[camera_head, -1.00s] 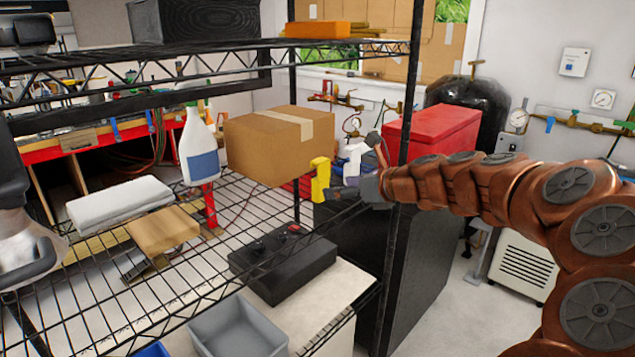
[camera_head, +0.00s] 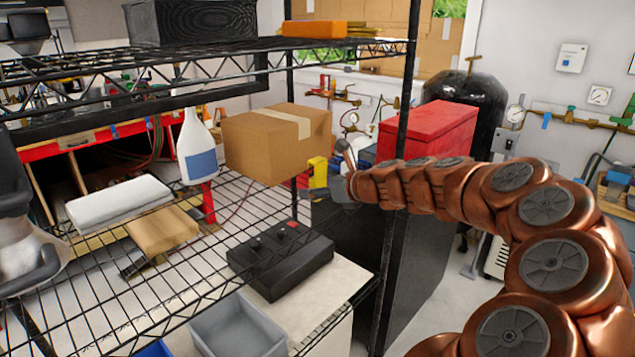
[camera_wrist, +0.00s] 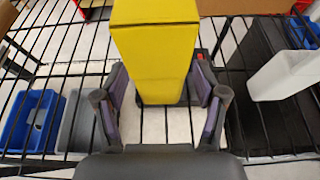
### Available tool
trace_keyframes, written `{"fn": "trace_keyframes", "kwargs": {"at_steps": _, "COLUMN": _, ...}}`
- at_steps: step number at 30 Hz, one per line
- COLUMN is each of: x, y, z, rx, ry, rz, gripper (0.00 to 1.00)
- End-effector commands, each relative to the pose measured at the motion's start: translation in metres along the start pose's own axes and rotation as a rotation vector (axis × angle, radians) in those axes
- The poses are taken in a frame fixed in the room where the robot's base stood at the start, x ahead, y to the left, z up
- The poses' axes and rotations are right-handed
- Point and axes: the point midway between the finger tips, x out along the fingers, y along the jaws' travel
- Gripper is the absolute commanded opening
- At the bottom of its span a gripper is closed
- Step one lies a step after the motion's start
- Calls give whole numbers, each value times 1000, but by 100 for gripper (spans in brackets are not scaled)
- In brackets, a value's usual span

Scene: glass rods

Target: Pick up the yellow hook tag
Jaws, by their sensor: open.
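The yellow hook tag (camera_head: 318,174) stands upright at the right side of the wire shelf, near the cardboard box. In the wrist view the yellow hook tag (camera_wrist: 157,48) fills the top middle, with its lower end between the finger pads. My gripper (camera_wrist: 160,98) is open, with one finger to each side of the tag and a gap visible beside it. In the head view my gripper (camera_head: 342,186) is just right of the tag, partly hidden by my arm. I cannot tell how deep the tag sits between the fingers.
A dark shelf post (camera_head: 396,200) is close to my arm. A white bottle (camera_head: 197,150), a wooden block (camera_head: 162,230) and a white towel (camera_head: 118,203) are farther left. A black box (camera_head: 281,260) shows below the wires.

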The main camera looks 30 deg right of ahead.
Motion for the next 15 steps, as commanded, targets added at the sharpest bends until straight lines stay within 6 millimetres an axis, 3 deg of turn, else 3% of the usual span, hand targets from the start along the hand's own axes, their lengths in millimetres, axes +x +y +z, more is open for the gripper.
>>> {"fn": "trace_keyframes", "kwargs": {"at_steps": 3, "x": 0, "y": 0, "z": 0, "rx": 0, "ry": 0, "rz": 0, "gripper": 70}}
{"fn": "trace_keyframes", "kwargs": {"at_steps": 15, "x": 0, "y": 0, "z": 0, "rx": 0, "ry": 1, "rz": 0, "gripper": 28}}
